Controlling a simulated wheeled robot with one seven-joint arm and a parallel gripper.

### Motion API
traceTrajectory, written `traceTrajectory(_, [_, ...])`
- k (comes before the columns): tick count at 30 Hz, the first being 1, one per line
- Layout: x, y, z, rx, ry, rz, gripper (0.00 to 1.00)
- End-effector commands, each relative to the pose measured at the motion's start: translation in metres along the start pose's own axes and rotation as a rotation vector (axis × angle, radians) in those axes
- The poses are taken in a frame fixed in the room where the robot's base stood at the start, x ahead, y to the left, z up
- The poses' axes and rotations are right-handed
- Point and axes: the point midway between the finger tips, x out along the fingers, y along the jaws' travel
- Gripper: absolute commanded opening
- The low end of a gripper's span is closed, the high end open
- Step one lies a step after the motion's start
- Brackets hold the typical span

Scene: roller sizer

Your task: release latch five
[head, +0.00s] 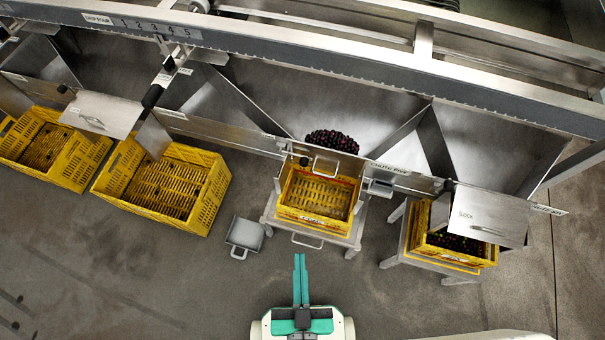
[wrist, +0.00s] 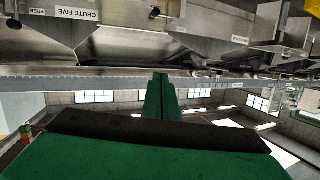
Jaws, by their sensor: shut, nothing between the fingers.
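The CHUTE FIVE label (head: 390,168) is on the metal rail between the centre and right bays. It also shows upside down in the wrist view (wrist: 72,14), with a small FREE label (wrist: 37,11) beside it. A small metal block (head: 380,188) below the label in the head view may be the latch; I cannot tell surely. A dark knob (wrist: 155,12) shows right of the label in the wrist view. My gripper (head: 300,257) is shut and empty, in front of the centre crate and apart from the rail. Its closed fingers (wrist: 160,76) point towards the machine.
Dark fruit (head: 331,140) lies in the chute behind the centre gate. An empty yellow crate (head: 317,194) sits below on a metal stand. The right crate (head: 455,258) holds dark fruit. A small metal pan (head: 245,235) is on the floor. Floor at the lower left is clear.

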Motion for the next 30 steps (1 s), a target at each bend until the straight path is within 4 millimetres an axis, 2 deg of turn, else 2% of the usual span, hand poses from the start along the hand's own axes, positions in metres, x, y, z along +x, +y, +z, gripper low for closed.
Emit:
traceTrajectory(5, [0.031,-0.002,0.048,0.336,0.063,-0.014,0.00])
traceTrajectory(8, [0.056,-0.005,0.081,0.601,0.105,-0.041,0.00])
traceTrajectory(12, [0.094,-0.008,0.120,0.974,0.166,-0.085,0.00])
traceTrajectory(18, [0.154,-0.009,0.167,1.487,0.243,-0.170,0.00])
traceTrajectory(24, [0.217,-0.006,0.199,1.974,0.315,-0.290,0.00])
traceTrajectory(30, [0.274,0.005,0.215,2.390,0.383,-0.437,0.00])
